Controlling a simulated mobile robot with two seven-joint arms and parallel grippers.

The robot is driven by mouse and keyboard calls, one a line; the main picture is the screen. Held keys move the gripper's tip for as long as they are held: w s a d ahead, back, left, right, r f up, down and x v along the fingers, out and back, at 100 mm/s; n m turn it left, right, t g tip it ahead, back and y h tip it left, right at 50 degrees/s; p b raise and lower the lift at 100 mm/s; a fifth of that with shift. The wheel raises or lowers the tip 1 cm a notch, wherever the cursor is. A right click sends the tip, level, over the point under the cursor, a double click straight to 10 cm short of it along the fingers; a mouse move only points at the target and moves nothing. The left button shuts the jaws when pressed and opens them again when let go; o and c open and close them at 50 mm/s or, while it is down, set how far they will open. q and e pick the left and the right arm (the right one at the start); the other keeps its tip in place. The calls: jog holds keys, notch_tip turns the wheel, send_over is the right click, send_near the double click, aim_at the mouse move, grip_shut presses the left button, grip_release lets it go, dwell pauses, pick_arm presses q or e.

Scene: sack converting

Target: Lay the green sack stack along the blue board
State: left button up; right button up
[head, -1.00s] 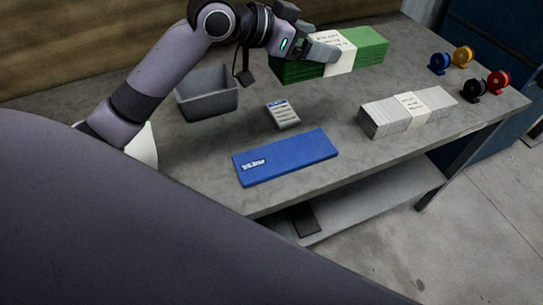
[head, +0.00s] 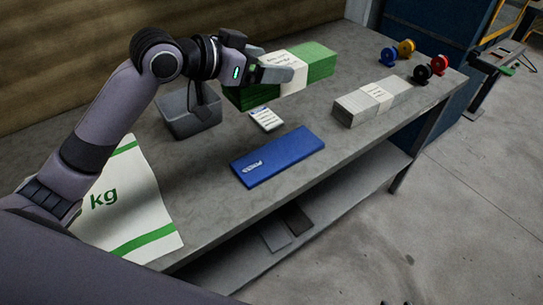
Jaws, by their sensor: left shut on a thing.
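The green sack stack (head: 317,62) has a white paper band around its middle and sits toward the back of the grey table. My left gripper (head: 278,74) is at the band and shut on the stack; its fingers hide part of the near side. I cannot tell whether the stack is lifted. The blue board (head: 280,157) lies flat near the table's front edge, apart from the stack, with a small white label at its left end. My right gripper is not in view.
A banded white stack (head: 358,108) is to the right, with coloured reels (head: 421,73) beyond. A large white sack (head: 128,205) covers the table's left end. The board's top is bare.

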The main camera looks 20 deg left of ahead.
pick_arm(q)
jog(key=shift+s, duration=0.1)
jog(key=shift+f+b, duration=0.65)
jog(key=shift+f, duration=9.25)
jog(key=shift+f, duration=0.15)
jog(key=o, duration=1.2)
